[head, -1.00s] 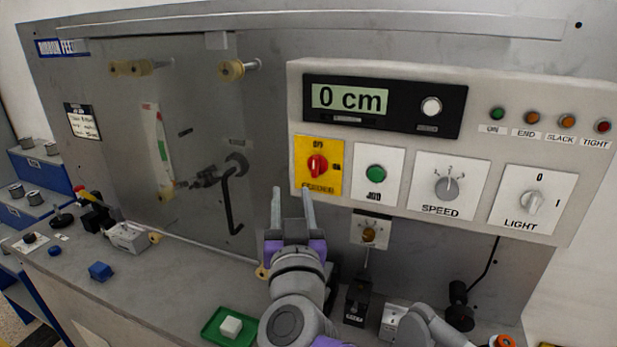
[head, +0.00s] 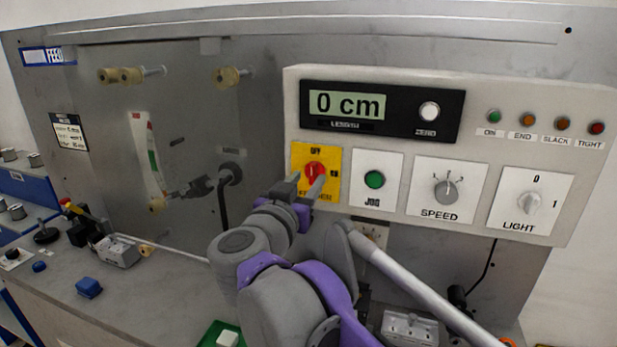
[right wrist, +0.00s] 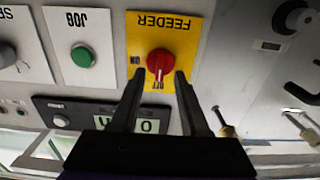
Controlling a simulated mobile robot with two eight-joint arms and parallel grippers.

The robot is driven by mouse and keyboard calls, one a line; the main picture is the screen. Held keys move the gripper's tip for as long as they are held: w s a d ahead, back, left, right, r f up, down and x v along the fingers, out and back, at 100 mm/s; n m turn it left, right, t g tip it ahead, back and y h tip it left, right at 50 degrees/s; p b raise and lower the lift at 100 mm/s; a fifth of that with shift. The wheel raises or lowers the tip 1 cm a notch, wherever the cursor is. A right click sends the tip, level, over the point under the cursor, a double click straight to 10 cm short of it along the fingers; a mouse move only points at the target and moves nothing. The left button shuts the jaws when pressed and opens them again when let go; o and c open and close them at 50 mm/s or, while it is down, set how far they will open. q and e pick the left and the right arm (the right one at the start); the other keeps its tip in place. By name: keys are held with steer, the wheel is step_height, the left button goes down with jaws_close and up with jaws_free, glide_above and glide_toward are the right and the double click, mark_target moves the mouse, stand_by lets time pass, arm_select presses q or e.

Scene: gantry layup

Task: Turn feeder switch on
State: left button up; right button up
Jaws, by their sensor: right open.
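The feeder switch is a red rotary knob (head: 314,173) on a yellow plate (head: 332,158), at the left end of the control panel. It also shows in the right wrist view as the red knob (right wrist: 160,63), its pointer toward OFF. My right gripper (head: 304,186) is open just in front of the knob. In the right wrist view, the fingers of my right gripper (right wrist: 157,80) reach toward the knob from either side, with the knob between and slightly beyond the tips. Contact cannot be told. The left gripper is not clearly visible.
The green JOG button (head: 375,179), SPEED knob (head: 447,190) and LIGHT knob (head: 528,204) sit right of the feeder plate. The display (head: 346,105) above reads 0 cm. A crank (head: 226,190) stands out from the wall at left. A blue block (head: 88,287) lies on the bench.

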steer(key=shift+x, duration=0.95)
steer(key=shift+c, duration=0.3)
jaws_close()
